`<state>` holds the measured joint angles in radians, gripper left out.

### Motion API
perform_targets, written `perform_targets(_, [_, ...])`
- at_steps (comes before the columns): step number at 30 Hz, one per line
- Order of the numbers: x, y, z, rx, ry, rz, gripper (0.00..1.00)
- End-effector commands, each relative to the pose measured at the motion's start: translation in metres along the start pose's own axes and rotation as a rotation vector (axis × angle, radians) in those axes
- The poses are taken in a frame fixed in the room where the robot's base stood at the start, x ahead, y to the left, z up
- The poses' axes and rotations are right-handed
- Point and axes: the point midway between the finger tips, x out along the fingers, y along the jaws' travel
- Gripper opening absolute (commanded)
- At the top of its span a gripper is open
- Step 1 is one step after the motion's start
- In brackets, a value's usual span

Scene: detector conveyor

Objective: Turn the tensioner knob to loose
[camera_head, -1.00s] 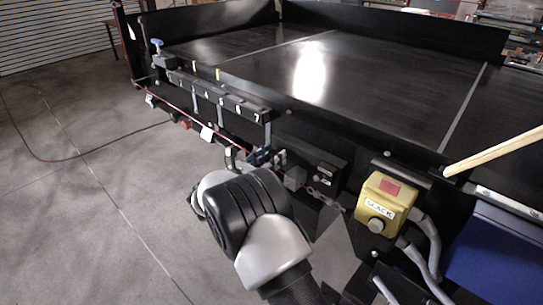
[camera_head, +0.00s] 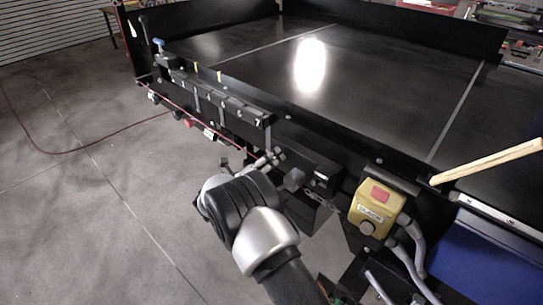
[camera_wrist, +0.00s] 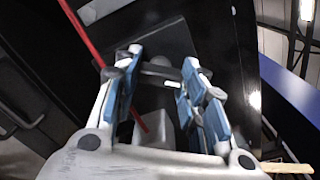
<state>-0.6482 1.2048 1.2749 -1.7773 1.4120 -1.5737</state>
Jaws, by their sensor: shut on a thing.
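My gripper (camera_head: 268,160) is at the front side of the conveyor, below the numbered strip. In the wrist view my gripper (camera_wrist: 160,72) has its blue-padded fingers on either side of a dark bar-shaped knob (camera_wrist: 157,70), which appears to be the tensioner knob. The fingers are shut on it. A small white mark shows by the knob's lower right. The pads hide the knob's ends, so its turned position and any loose mark cannot be read. In the head view my wrist and fingers largely hide the knob.
A yellow box (camera_head: 377,209) with a red top and grey button stands to the right. The numbered strip (camera_head: 220,99) runs along the conveyor edge (camera_head: 400,175).

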Motion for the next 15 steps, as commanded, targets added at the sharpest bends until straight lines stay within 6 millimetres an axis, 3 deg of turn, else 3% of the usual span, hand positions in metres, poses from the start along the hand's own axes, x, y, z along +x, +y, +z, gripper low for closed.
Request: perform_targets(15, [0.0000,-0.0002,-0.0002,-0.454,0.000,0.000,0.14])
